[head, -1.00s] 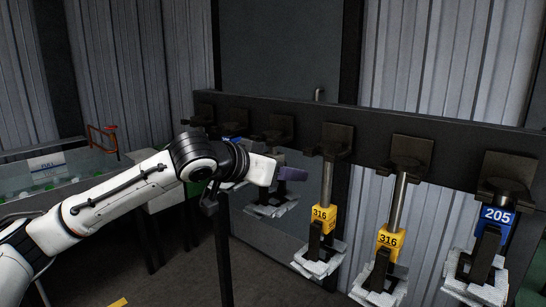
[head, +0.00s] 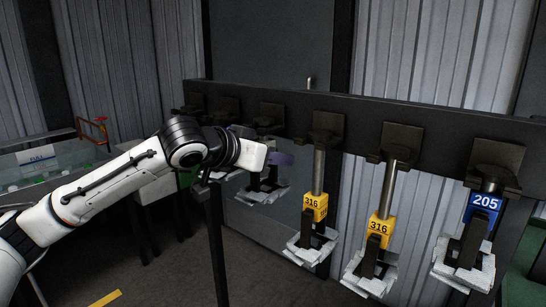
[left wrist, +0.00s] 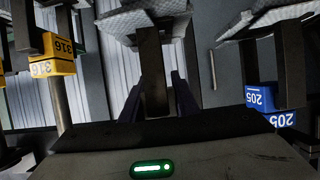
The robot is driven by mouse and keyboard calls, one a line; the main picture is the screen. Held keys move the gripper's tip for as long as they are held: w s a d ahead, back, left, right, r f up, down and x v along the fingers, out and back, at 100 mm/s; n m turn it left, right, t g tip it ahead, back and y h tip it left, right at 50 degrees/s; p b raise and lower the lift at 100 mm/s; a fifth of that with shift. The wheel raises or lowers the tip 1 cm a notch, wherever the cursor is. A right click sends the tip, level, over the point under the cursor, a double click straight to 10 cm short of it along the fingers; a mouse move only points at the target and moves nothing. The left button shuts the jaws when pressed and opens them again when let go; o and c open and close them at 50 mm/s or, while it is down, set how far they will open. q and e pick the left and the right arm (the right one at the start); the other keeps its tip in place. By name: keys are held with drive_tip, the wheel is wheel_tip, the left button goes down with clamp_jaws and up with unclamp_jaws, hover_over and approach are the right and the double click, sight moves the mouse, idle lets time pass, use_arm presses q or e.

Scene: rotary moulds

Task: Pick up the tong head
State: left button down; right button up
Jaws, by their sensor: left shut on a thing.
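The tong head hangs in front of the dark rack, with a dark upright bar (left wrist: 152,75) and a pale, rough block (left wrist: 145,20) at its end. The block (head: 262,193) also shows in the head view, just below my left gripper (head: 280,159). My left gripper's two fingers (left wrist: 158,100) are shut on the dark bar, one on each side. Most of the grip is hidden in the head view by the gripper's body. I cannot tell whether the tong head is free of its holder. My right gripper is not in view.
The dark rack (head: 440,122) runs across the view. To the right hang two yellow 316 tong heads (head: 316,207) (head: 380,229) and a blue 205 one (head: 485,204). In the wrist view, a blue 205 block (left wrist: 262,98) is close on the right. A glass-sided tank (head: 50,165) stands at left.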

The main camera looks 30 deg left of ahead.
use_arm(q)
drive_tip(key=s+a+r+b, duration=0.1)
drive_tip(key=s+b, duration=0.5)
drive_tip(key=s, duration=1.2)
drive_tip(key=shift+a, duration=0.25)
drive_tip(key=shift+r, duration=0.1)
drive_tip(key=s+b, duration=0.3)
drive_tip(key=s, duration=0.7)
drive_tip(key=shift+a+b, duration=0.35)
drive_tip(key=shift+a, duration=0.05)
idle(1.0)
